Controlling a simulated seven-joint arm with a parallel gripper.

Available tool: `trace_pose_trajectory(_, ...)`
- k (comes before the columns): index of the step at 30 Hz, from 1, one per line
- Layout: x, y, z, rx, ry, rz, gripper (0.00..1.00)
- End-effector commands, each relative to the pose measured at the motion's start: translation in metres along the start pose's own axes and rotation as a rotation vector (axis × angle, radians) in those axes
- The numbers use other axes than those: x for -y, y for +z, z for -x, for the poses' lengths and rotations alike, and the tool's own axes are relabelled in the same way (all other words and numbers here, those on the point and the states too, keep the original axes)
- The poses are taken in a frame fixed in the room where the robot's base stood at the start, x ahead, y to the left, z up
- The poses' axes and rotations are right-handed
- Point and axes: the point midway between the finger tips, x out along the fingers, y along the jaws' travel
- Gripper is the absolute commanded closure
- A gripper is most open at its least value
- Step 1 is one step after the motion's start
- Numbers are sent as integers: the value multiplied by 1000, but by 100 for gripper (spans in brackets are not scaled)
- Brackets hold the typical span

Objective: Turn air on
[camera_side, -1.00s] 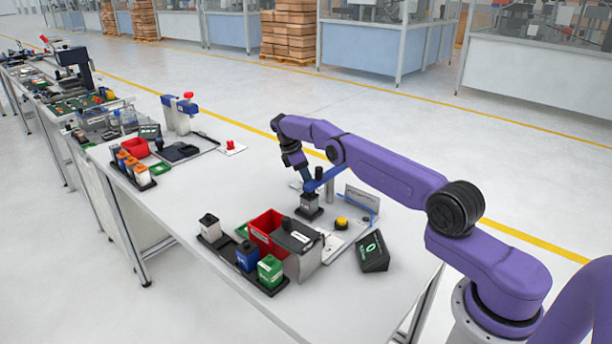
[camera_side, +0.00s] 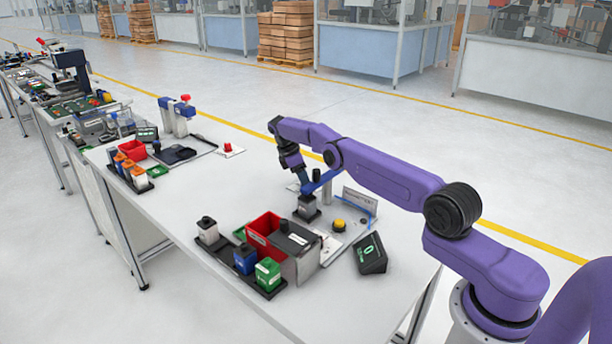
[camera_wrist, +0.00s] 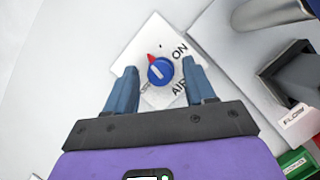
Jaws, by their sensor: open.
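A round blue knob (camera_wrist: 161,71) with a red pointer mark and a white bar sits on a white plate (camera_wrist: 128,57) in the wrist view. The plate reads ON at the right of the knob and AIR below it; other lettering at the lower left is partly hidden by a finger. The red mark points to the upper left, not at the word ON. My gripper (camera_wrist: 160,66) is open, with one blue finger on each side of the knob and gaps to it. In the side view my gripper (camera_side: 308,188) is low over the table; the knob cannot be made out there.
A grey block with a black top (camera_side: 306,208) stands close by my gripper. A yellow button (camera_side: 339,225), a dark box with a green display (camera_side: 371,254) and a red bin (camera_side: 263,228) are nearby. The table's middle left (camera_side: 195,190) is clear.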

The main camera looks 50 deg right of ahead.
Motion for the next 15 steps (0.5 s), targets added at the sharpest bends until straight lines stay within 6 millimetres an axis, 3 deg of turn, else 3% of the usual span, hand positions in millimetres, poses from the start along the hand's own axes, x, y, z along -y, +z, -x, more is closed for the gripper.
trace_pose_trajectory(5, 0, 3, 8, -1, 1, -1, 46)
trace_pose_trajectory(10, -1, 13, 33, -2, 4, -2, 46)
trace_pose_trajectory(15, 3, 16, 35, 0, 2, -1, 46)
